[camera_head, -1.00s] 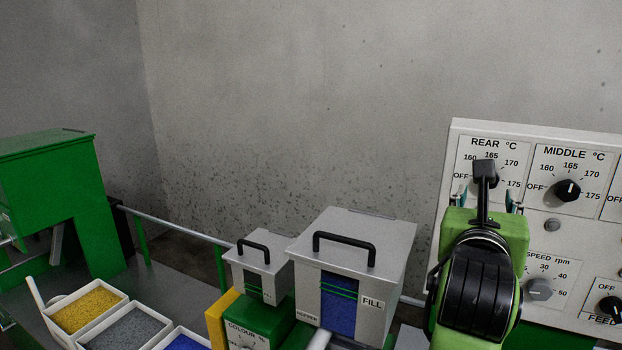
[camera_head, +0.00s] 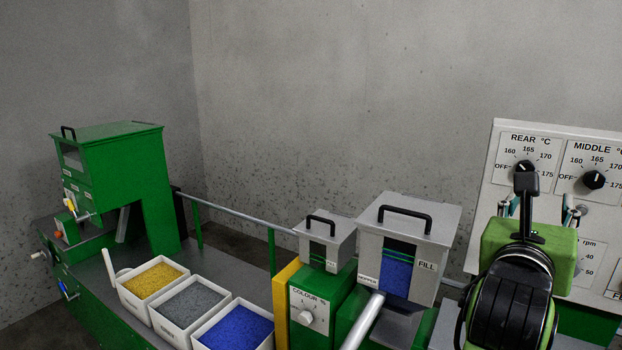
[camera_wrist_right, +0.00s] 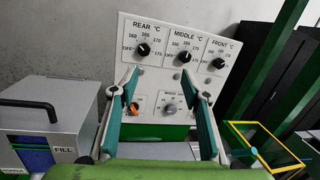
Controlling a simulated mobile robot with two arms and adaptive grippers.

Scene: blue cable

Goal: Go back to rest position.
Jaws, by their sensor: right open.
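My right gripper (camera_head: 538,208) is at the right of the head view, in front of the control panel (camera_head: 508,178). Its green body and black wrist hide part of the panel. In the right wrist view, its two fingers (camera_wrist_right: 163,85) stand apart with nothing between them. Beyond them is the panel (camera_wrist_right: 210,60) with REAR, MIDDLE and FRONT temperature knobs, plus an orange knob (camera_wrist_right: 134,108) and a grey knob (camera_wrist_right: 171,109) below. My left gripper is in neither view. The blue cable cannot be made out.
The FILL hopper (camera_head: 436,238) stands left of my right gripper, beside a smaller hopper (camera_head: 341,235). White bins of yellow (camera_head: 153,280), grey (camera_head: 191,303) and blue (camera_head: 237,330) pellets sit further left. A green machine (camera_head: 125,175) stands at far left, with a rail (camera_head: 240,222) behind.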

